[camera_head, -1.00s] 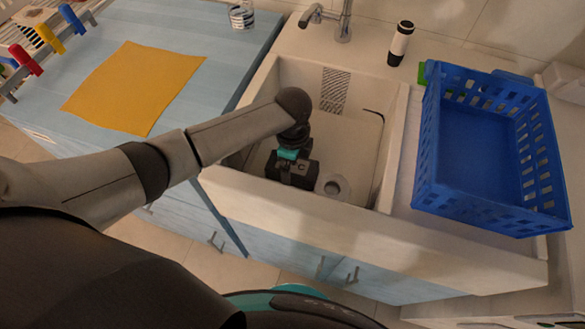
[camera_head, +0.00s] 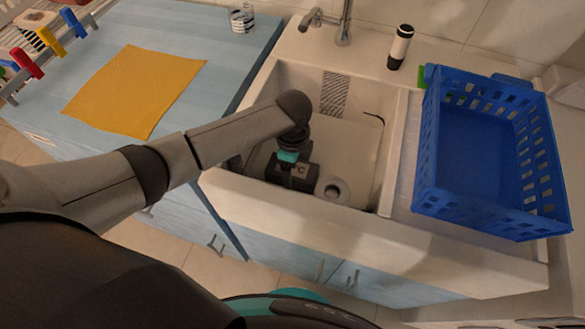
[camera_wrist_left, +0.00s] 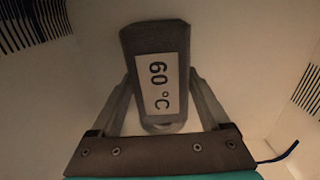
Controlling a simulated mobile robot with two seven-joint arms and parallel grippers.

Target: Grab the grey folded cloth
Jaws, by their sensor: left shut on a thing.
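The grey folded cloth (camera_wrist_left: 155,38) fills the middle of the left wrist view as a dark grey block with a white label reading "60 °C". My left gripper (camera_wrist_left: 161,82) is shut on it, with one finger along each side. In the head view my left gripper (camera_head: 290,178) points down into the sink basin (camera_head: 350,140); the cloth can hardly be told from the dark gripper there. My right gripper does not show.
A round drain (camera_head: 332,191) lies right of my gripper, and the basin walls stand around it. A blue basket (camera_head: 480,150) stands right of the sink. A faucet (camera_head: 343,25) is behind. A yellow cloth (camera_head: 135,90) lies on the blue counter (camera_head: 215,65).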

